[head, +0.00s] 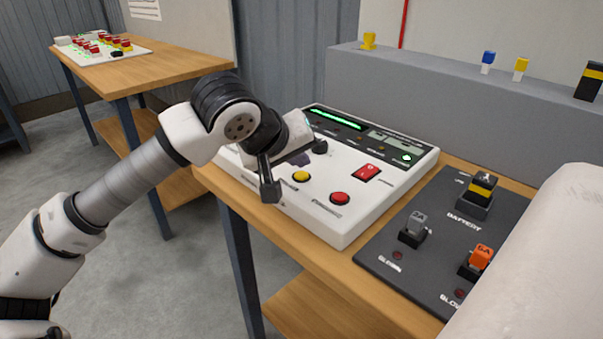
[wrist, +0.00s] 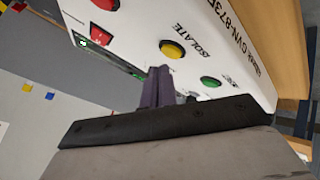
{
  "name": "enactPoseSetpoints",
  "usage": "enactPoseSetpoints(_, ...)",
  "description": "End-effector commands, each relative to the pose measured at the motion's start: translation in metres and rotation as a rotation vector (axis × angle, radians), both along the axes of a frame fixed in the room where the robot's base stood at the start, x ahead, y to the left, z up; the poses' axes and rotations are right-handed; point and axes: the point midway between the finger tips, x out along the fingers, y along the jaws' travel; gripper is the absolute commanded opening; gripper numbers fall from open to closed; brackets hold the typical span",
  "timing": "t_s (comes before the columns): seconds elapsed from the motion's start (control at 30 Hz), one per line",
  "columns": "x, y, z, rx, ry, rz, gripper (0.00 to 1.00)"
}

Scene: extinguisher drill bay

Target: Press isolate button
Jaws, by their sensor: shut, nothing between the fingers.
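The white console (head: 390,190) stands on the wooden bench. Its yellow button (head: 301,176) is on the front part of the panel; in the wrist view the yellow button (wrist: 172,50) has the word ISOLATE printed beside it. My gripper (head: 301,159) is low over the panel, just behind the yellow button in the head view. Its dark purple fingers (wrist: 158,88) are together and empty, pointing toward the yellow button in the wrist view. I see a small gap in the picture between fingertips and button; contact is not visible.
A red button (head: 339,198), a red rocker switch (head: 366,172) and a black knob (head: 319,146) sit nearby. A green button (wrist: 210,81) shows in the wrist view. A dark battery panel (head: 440,240) lies to the right. A grey ledge (head: 450,110) rises behind.

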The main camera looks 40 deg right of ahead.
Motion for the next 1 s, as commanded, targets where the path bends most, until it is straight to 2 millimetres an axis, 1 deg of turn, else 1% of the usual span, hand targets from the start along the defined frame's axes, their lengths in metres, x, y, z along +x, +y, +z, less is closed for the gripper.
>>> enactPoseSetpoints(0.4,0.0000,0.0000,-0.0004,0.000,0.000,0.000,0.00)
enactPoseSetpoints(0.73,0.0001,0.0001,-0.0095,0.000,-0.002,0.000,0.00)
enactPoseSetpoints(1.0,0.0000,0.0000,-0.0085,0.000,0.000,0.000,0.00)
